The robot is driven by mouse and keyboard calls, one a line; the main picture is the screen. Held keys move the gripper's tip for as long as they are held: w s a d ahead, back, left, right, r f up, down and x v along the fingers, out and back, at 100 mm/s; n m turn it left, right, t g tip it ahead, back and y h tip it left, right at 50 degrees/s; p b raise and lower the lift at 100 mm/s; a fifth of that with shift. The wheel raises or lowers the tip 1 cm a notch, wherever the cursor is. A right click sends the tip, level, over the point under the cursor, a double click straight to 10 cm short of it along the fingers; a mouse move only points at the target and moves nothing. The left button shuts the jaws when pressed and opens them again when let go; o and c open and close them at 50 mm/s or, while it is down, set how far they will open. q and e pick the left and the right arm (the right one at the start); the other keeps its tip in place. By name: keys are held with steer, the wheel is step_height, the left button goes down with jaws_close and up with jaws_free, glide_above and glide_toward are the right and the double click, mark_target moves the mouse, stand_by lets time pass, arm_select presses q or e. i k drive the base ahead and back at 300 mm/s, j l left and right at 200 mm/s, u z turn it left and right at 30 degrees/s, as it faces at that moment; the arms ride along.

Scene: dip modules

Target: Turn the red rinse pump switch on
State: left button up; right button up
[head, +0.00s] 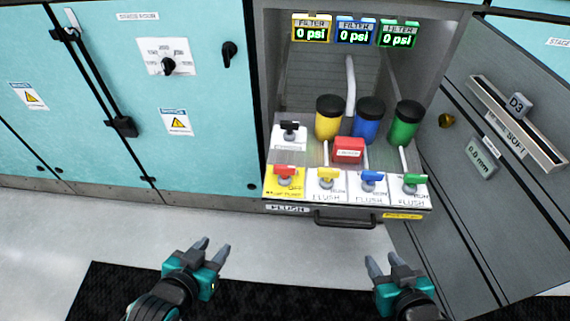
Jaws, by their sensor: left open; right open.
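The red rinse pump switch (285,172) sits on a yellow plate at the left end of the front row in the open cabinet. Its red handle appears to lie crosswise; its on or off state is not readable. My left gripper (215,250) is open and empty, below and left of the switch, over the floor. My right gripper (387,264) is open and empty, below and right of the switch. Both are apart from the cabinet.
Yellow (327,180), blue (372,179) and green (413,181) flush switches stand right of the red one. A black switch (290,131) and a red box (348,150) are behind. Filter displays read 0 psi. A drawer handle (345,218) juts out below. The open door (480,130) bounds the right.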

mark_target(285, 170)
steer(key=j+z, duration=0.1)
steer(key=z, duration=0.4)
steer(key=i+j+z, duration=0.1)
steer(key=j+z, duration=0.45)
steer(key=j, duration=0.25)
steer(key=j+z, duration=0.25)
steer(key=j, duration=2.05)
